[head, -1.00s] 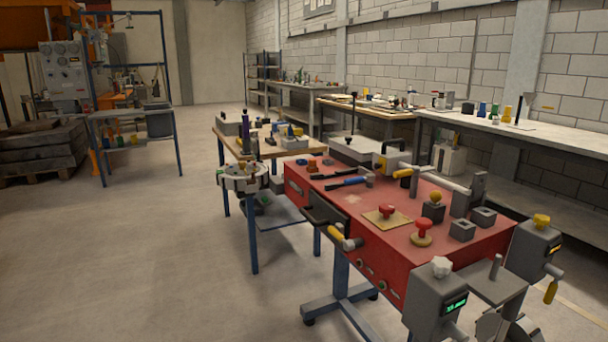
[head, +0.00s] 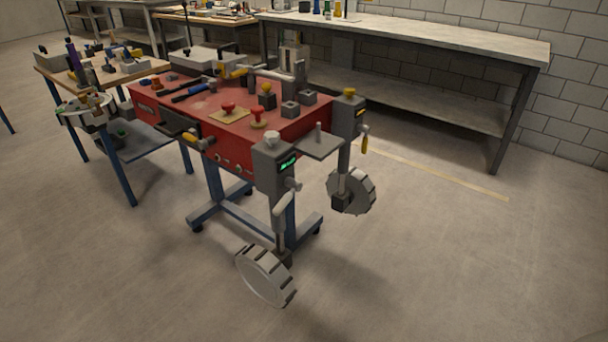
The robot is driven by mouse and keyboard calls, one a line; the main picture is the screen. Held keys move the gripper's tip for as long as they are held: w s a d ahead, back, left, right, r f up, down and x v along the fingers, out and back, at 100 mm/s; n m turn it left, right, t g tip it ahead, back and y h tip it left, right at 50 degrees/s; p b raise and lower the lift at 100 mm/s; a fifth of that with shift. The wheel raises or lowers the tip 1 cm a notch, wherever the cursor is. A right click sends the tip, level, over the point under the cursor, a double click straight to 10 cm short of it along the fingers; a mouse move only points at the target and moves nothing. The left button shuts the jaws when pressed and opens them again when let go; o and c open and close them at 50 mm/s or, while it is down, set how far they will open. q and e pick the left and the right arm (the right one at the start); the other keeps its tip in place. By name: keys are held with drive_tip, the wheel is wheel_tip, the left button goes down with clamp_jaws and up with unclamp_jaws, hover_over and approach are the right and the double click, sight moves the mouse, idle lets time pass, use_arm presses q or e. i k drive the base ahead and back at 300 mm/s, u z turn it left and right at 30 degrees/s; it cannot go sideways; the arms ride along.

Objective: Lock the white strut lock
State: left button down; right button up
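Two grey strut housings stand at the near right end of the red sandbed table (head: 205,138). The nearer housing (head: 270,172) has a white knob (head: 271,139) on top and a green lit display (head: 288,163). A white lever (head: 283,205) hangs from a pivot on its lower right side, slanting down to the left. The farther housing (head: 346,122) has a yellow knob (head: 349,92) and a yellow lever (head: 364,145) hanging nearly straight down. I cannot tell which white part is the lock. Neither of my grippers is in view.
Large grey toothed wheels sit below the nearer housing (head: 266,276) and the farther one (head: 351,191). A grey shelf plate (head: 318,147) juts out between the housings. A long workbench (head: 420,35) lines the wall. The floor in front and at right is clear.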

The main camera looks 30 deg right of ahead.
sight(287, 199)
drive_tip(key=z, duration=1)
drive_tip(key=i, duration=0.6)
drive_tip(key=u, duration=0.35)
